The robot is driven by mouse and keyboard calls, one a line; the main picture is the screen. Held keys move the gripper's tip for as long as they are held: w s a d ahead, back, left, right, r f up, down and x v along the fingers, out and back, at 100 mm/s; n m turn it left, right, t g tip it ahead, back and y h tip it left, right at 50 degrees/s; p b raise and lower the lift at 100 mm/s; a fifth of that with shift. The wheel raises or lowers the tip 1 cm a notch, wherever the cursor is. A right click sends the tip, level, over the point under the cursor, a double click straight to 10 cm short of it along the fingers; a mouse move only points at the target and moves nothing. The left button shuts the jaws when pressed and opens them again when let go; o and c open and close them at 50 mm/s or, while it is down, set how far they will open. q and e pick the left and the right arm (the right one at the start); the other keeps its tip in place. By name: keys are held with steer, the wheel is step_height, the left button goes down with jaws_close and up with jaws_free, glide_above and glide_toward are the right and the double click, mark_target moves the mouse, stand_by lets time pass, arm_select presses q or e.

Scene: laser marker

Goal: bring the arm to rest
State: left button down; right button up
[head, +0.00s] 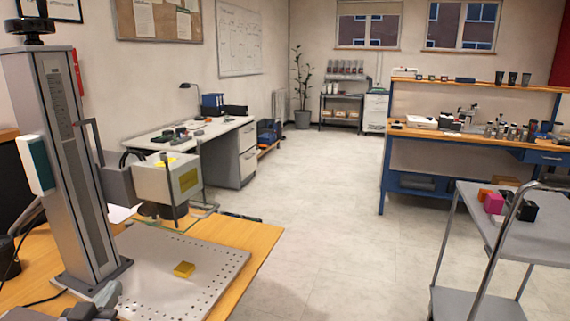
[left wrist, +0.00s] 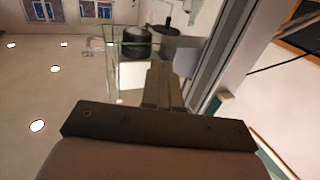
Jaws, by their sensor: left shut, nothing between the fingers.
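My left gripper (head: 108,296) is low at the left in the head view, beside the foot of the laser marker's column (head: 65,160). It is shut, with nothing seen between its fingers. In the left wrist view the shut fingers (left wrist: 162,85) point up toward the marker's dark lens parts (left wrist: 136,42) and clear shield. The marker's head (head: 170,182) hangs over the perforated plate (head: 222,262). A small yellow block (head: 184,269) lies on the plate, apart from the gripper. My right gripper is not in view.
The plate sits on a wooden table (head: 262,240). At the right stands a grey cart (head: 530,225) with orange, pink and black blocks. A blue-framed workbench (head: 460,139) and a white desk (head: 225,127) are farther back. The floor between is clear.

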arm_select(q)
steer(key=s+d+f+g, duration=0.2)
steer(key=s+f, duration=0.1)
steer(key=s+d+f+g, duration=0.1)
steer(key=s+f+g, duration=0.1)
steer(key=s+f, duration=0.1)
steer(key=s+d+f+m+g, duration=0.1)
steer(key=s+d+f+g, duration=0.1)
steer(key=s+f, duration=0.1)
steer(key=shift+s+d+f+h, duration=0.25)
steer(key=shift+s+d+h, duration=0.15)
steer(key=shift+s, duration=0.15)
steer(key=s+d+f+m+g, duration=0.1)
steer(key=s+d+g, duration=0.15)
steer(key=s, duration=0.45)
steer(key=s+d+f+g, duration=0.1)
steer(key=s+f+g, duration=0.15)
steer(key=s, duration=0.35)
steer(key=s+d+f+m+g, duration=0.1)
steer(key=s+d+g, duration=0.15)
steer(key=s, duration=0.45)
steer(key=w+d+f+t+h+p, duration=0.1)
steer(key=w+d+f+t+h, duration=0.1)
steer(key=w+f+t, duration=0.4)
steer(key=shift+w+f, duration=0.15)
steer(key=shift+f, duration=0.55)
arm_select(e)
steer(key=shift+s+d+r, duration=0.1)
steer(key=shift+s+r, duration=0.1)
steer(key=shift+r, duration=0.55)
